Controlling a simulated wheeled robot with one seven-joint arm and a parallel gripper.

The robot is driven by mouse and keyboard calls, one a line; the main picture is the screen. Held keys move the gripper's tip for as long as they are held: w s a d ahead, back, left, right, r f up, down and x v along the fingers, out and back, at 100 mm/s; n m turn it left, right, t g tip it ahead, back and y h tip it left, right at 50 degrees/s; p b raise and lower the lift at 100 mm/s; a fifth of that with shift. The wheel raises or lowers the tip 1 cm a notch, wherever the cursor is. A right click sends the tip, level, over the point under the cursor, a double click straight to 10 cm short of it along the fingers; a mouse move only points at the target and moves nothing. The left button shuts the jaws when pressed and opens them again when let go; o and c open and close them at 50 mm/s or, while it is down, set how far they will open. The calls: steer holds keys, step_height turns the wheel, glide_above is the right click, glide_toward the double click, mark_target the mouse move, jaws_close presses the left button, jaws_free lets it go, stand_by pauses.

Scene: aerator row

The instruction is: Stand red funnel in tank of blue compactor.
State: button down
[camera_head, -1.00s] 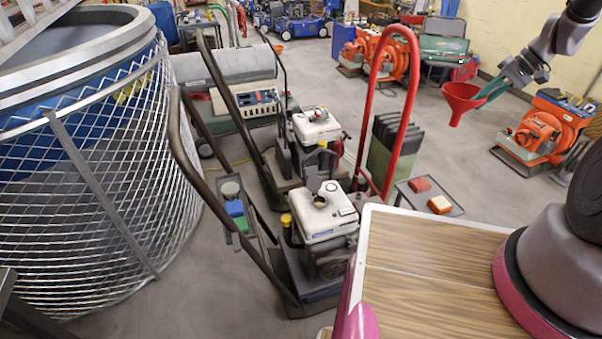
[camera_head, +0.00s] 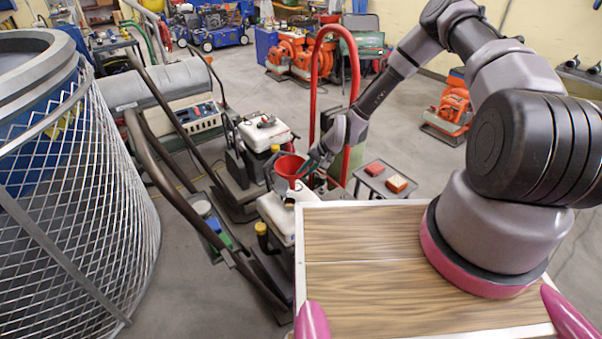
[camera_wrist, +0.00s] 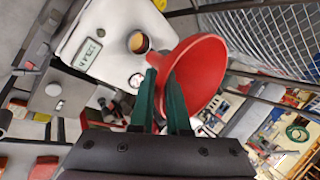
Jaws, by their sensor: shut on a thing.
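The red funnel (camera_head: 287,166) is held by my gripper (camera_head: 309,168), mouth up, over the machine row. It also shows in the wrist view (camera_wrist: 203,72), with my green fingers (camera_wrist: 170,92) shut on its side. The nearer compactor's white tank (camera_head: 272,212) lies just below the funnel in the head view; the funnel and my table hide part of it. In the wrist view a white tank (camera_wrist: 98,35) has an open round filler hole (camera_wrist: 138,42) beside the funnel. The spout's lower end is hidden, so I cannot tell whether it touches the tank.
A second compactor with a white tank (camera_head: 262,133) stands behind. A tall red handle (camera_head: 315,85) rises close to my arm. Dark bar handles (camera_head: 160,170) lean on the left. A mesh-caged drum (camera_head: 75,200) fills the left. A small stand (camera_head: 383,182) holds red and orange blocks.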

steer(key=shift+s+a+f, duration=0.1)
steer(key=shift+a+f, duration=0.15)
steer(key=shift+a, duration=0.3)
steer(key=shift+f, duration=2.6)
steer(key=shift+s+a, duration=0.1)
steer(key=shift+f, duration=0.2)
steer(key=shift+f, duration=3)
steer(key=shift+f, duration=0.15)
steer(key=c, duration=0.8)
jaws_free()
